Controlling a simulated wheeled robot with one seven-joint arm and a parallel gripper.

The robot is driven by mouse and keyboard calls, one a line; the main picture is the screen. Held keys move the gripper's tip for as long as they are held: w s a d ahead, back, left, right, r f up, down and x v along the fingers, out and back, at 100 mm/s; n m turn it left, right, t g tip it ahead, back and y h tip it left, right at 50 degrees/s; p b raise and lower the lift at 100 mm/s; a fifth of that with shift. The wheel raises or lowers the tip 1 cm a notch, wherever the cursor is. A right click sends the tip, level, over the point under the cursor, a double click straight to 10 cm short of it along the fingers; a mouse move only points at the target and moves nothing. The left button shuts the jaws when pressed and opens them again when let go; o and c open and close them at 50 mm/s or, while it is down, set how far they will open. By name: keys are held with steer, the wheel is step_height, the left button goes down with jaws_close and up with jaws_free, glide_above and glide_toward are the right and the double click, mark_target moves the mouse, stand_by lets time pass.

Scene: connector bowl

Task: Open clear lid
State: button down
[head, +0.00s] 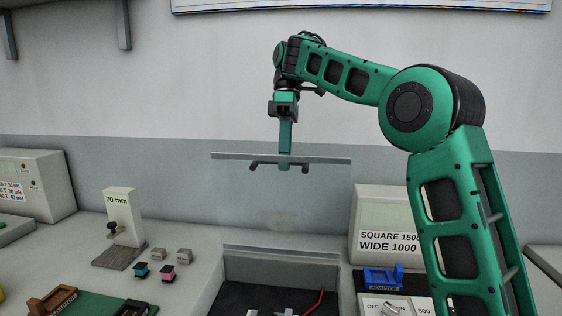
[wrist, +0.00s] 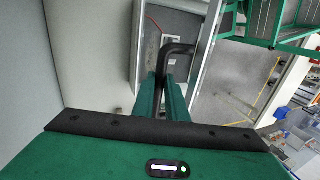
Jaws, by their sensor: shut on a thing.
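The clear lid (head: 235,205) is a see-through panel with grey edge strips. It stands raised, roughly upright, at the back of a grey open box (head: 232,270). Its dark handle (head: 298,164) is near the upper edge strip. My gripper (head: 285,164) points down and is shut on the handle from above. In the wrist view, the black bent handle (wrist: 181,48) passes between the green fingers of my gripper (wrist: 168,88). The fingers hide part of the handle.
Inside the box are a dark floor, pale parts and a red piece (head: 315,303). At right stand a blue adaptor holder (head: 383,279) and a sign block (head: 391,240). At left are a 70 mm block (head: 123,215) and several small connectors (head: 168,274).

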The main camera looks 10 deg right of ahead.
steer(key=shift+a+r, duration=0.1)
steer(key=shift+r, duration=0.05)
steer(key=c, duration=1.8)
jaws_free()
steer(key=shift+s, duration=0.1)
steer(key=shift+o, duration=0.2)
